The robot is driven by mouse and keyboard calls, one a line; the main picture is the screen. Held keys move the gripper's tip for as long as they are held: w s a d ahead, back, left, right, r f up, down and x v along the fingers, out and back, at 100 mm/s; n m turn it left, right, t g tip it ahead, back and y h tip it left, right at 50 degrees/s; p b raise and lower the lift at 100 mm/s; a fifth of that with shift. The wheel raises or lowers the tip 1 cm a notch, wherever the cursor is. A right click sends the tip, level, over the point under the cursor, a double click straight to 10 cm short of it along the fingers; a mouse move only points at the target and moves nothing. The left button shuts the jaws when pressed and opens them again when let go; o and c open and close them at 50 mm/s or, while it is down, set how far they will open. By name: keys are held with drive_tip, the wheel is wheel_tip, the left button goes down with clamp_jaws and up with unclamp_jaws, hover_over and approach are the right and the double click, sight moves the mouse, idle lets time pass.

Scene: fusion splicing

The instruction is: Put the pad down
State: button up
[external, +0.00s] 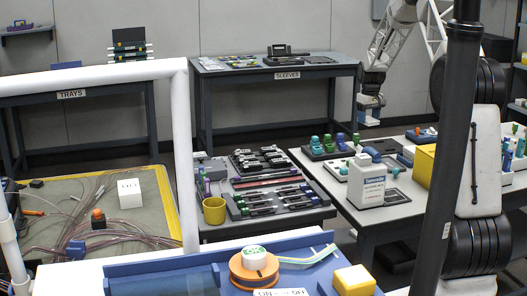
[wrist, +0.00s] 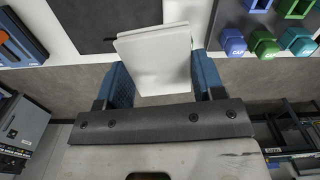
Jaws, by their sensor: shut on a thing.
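The pad (wrist: 155,48) is a white, flat, squarish piece. In the wrist view it sits between the two blue fingers of my gripper (wrist: 162,72), which is shut on it. In the external view my gripper (external: 369,107) hangs in the air near the back edge of the right table (external: 335,190), with a pale bit of the pad showing between its fingers. The pad's underside is hidden.
In the wrist view a dark flat mat (wrist: 85,22) lies beyond the pad, and blue and green holders (wrist: 265,45) stand at right. In the external view a white bottle (external: 366,181), small coloured bottles (external: 341,142) and a yellow box (external: 424,165) crowd the right table.

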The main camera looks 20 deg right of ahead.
drive_tip(key=s+a+r+n, duration=0.1)
drive_tip(key=a+n, duration=0.2)
drive_tip(key=a, duration=1.1)
drive_tip(key=s+a+r+n, duration=0.1)
drive_tip(key=s+a+n, duration=0.15)
drive_tip(key=a, duration=1.15)
drive_tip(key=s+a+n, duration=0.2)
drive_tip(key=s+a, duration=0.2)
drive_tip(key=a, duration=0.4)
drive_tip(key=s+a+r+n, duration=0.1)
drive_tip(key=s+a+n, duration=0.15)
drive_tip(key=a, duration=0.55)
drive_tip(key=s+a+n, duration=0.1)
drive_tip(key=s+a, duration=0.3)
drive_tip(key=a, duration=0.4)
drive_tip(key=s+a+f+n, duration=0.2)
drive_tip(key=s+a+f, duration=0.1)
drive_tip(key=s+a, duration=0.6)
drive_tip(key=s+a+f+n, duration=0.1)
drive_tip(key=s+a+f, duration=0.1)
drive_tip(key=s+a, duration=0.8)
drive_tip(key=s+a+f+n, duration=0.2)
drive_tip(key=s+a, duration=0.8)
drive_tip(key=s, duration=1)
drive_tip(key=shift+s+f+n, duration=0.25)
drive_tip(key=shift+f+n, duration=0.05)
drive_tip(key=shift+f, duration=0.55)
drive_tip(key=shift+w, duration=0.1)
